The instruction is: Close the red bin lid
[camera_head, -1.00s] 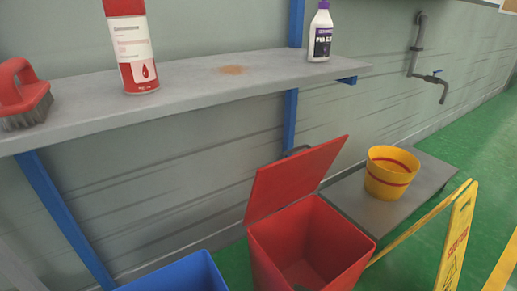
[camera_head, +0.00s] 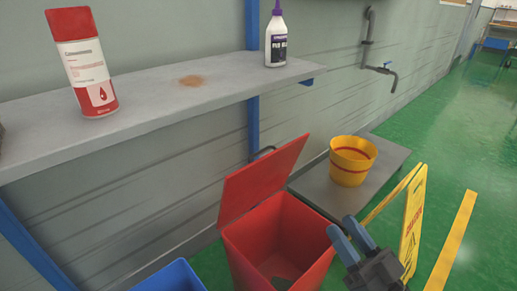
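The red bin (camera_head: 300,240) stands on the floor at the lower middle, its opening showing a dark grey patch inside. Its red lid (camera_head: 262,180) is up, tilted back at a slant over the bin's rear left side. My gripper (camera_head: 343,226) is at the lower right, in front of the bin's right edge in the picture. Its two blue-grey fingers point up and left and are apart, with nothing between them. It appears clear of the lid.
A blue bin (camera_head: 170,278) stands left of the red bin. A shelf (camera_head: 150,112) above holds a red spray can (camera_head: 82,62) and a white bottle (camera_head: 276,42). Right are a yellow bucket (camera_head: 351,160) on a low grey platform (camera_head: 388,152) and a yellow floor sign (camera_head: 412,222).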

